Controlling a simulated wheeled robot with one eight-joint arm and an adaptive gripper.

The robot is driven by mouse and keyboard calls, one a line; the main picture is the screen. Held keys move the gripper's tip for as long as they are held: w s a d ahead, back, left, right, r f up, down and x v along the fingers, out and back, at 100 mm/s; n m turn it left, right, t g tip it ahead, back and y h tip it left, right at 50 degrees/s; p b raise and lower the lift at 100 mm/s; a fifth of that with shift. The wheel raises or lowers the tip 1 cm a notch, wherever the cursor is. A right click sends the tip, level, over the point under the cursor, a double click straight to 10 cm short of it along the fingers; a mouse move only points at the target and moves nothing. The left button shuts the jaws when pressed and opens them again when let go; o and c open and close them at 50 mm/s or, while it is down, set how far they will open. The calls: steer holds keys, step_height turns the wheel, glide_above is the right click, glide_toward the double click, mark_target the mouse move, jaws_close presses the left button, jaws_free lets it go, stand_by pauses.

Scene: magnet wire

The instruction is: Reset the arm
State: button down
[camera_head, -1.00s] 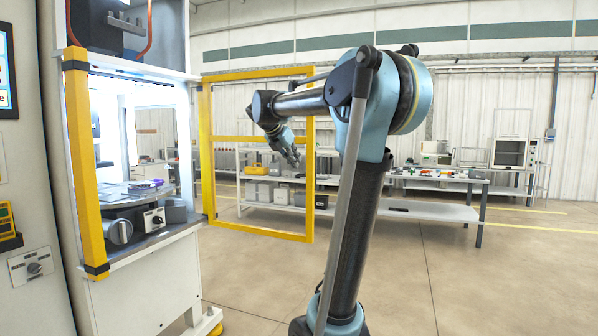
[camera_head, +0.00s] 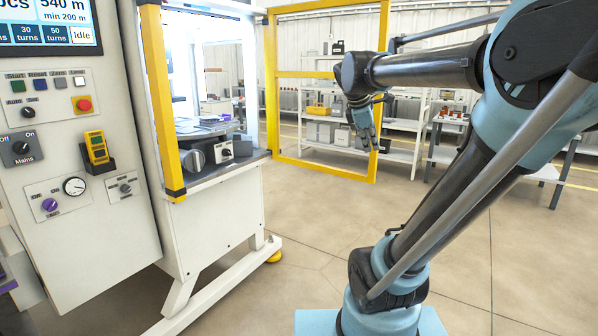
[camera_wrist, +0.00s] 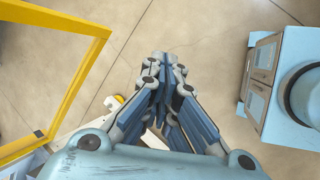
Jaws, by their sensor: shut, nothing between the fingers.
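My arm is raised and bent, its forearm reaching left across the head view. My gripper (camera_head: 366,140) hangs from its end, fingers pointing down, in front of the yellow door frame's right post. In the wrist view my gripper (camera_wrist: 165,65) is shut, its blue-grey fingertips together with nothing between them, above bare floor. It touches nothing that I can see.
The yellow door frame (camera_head: 328,75) stands open beside the machine; it also shows in the wrist view (camera_wrist: 75,70). The white control panel (camera_head: 70,170) with knobs is at left. Shelves (camera_head: 345,150) stand behind. The floor (camera_head: 310,230) between is clear.

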steer(key=s+a+f+m+y, duration=0.2)
steer(key=s+f+m, duration=0.5)
steer(key=f, duration=0.5)
steer(key=s+a+f+m+g+y, duration=0.1)
steer(key=s+a+f+m+y, duration=0.1)
steer(key=s+f+m, duration=0.6)
steer(key=s+f, duration=0.4)
steer(key=shift+s+f+g, duration=0.25)
steer(key=shift+f+g, duration=0.05)
steer(key=shift+f, duration=0.1)
steer(key=shift+w+f, duration=0.2)
steer(key=shift+w, duration=0.25)
